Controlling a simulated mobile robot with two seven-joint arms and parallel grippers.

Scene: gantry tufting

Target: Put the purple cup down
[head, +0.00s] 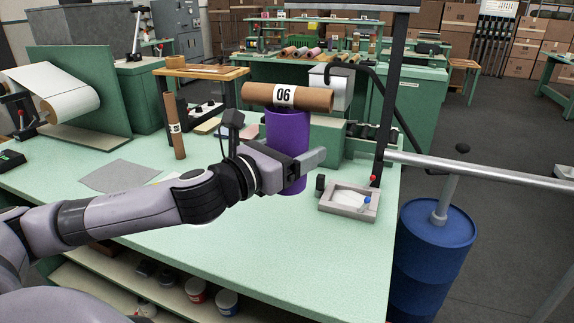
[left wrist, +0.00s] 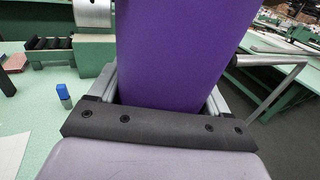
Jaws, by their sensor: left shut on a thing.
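The purple cup (head: 287,135) is tall and upright over the green bench (head: 235,235) in the head view. My left gripper (head: 303,170) is shut around its lower part. The cup also fills the middle of the left wrist view (left wrist: 175,55), between the two fingers (left wrist: 163,100). I cannot tell for sure whether the cup's base touches the bench top. A brown cardboard tube marked 06 (head: 315,98) shows at the cup's top, and the cup's rim is hidden by it. My right gripper does not show.
A shallow grey tray (head: 328,206) with a blue-capped thing lies right of the cup, near the bench's right edge. A grey sheet (head: 118,176) and an upright cardboard tube (head: 175,128) are to the left. The front middle of the bench is clear. A blue drum (head: 425,260) stands beside the bench.

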